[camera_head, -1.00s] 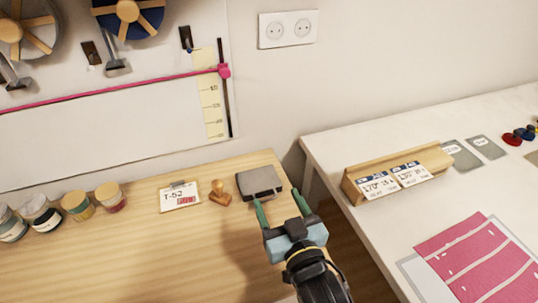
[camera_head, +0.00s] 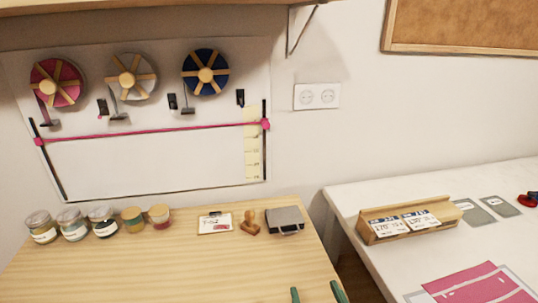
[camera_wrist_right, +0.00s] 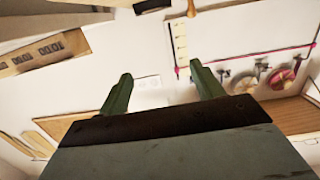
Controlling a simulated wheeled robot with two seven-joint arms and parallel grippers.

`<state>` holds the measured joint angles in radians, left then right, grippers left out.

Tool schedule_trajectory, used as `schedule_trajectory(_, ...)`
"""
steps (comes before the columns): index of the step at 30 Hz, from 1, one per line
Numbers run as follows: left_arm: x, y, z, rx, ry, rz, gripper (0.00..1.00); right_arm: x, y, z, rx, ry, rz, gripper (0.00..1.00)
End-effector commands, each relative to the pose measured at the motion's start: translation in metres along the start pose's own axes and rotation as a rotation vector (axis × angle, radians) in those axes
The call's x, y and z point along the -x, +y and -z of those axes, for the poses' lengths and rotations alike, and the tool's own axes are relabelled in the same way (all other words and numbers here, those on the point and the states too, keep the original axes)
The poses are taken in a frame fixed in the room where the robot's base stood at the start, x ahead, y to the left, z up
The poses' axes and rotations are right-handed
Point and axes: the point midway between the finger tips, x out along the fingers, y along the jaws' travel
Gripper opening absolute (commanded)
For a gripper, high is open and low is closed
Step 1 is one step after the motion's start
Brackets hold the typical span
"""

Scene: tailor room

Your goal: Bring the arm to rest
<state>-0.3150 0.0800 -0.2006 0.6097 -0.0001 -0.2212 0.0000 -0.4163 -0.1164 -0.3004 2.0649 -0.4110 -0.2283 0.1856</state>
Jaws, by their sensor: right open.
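My right gripper (camera_head: 317,294) shows at the bottom edge of the head view, only its two green fingertips in sight. The fingertips stand apart with nothing between them. In the right wrist view the same gripper (camera_wrist_right: 160,92) is open and empty, facing the wall. It is in front of the wooden table (camera_head: 180,275) and clear of the things on it. The rest of my right arm is out of the head view. My left gripper is in neither view.
On the wooden table stand several jars (camera_head: 103,221), a tag card (camera_head: 215,223), a wooden stamp (camera_head: 250,223) and a grey box (camera_head: 285,220). The white table (camera_head: 350,200) at right holds a wooden card holder (camera_head: 375,233) and pink fabric (camera_head: 480,285). Ribbon spools (camera_head: 206,72) hang on the wall.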

Motion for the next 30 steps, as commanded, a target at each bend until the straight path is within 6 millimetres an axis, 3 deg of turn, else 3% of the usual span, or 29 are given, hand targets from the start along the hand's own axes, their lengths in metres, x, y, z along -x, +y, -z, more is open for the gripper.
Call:
schedule_trajectory(9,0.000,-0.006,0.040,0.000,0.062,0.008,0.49,0.027,0.041,-0.041,0.000,-0.291,-0.066,0.66)
schedule_trajectory(13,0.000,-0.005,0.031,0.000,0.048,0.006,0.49,0.052,0.060,-0.062,0.000,-0.473,-0.085,0.66)
schedule_trajectory(18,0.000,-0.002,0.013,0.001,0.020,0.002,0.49,0.099,0.080,-0.087,0.003,-0.741,-0.084,0.66)
schedule_trajectory(30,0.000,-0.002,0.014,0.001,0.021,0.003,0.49,0.185,0.095,-0.103,0.028,-1.139,-0.024,0.66)
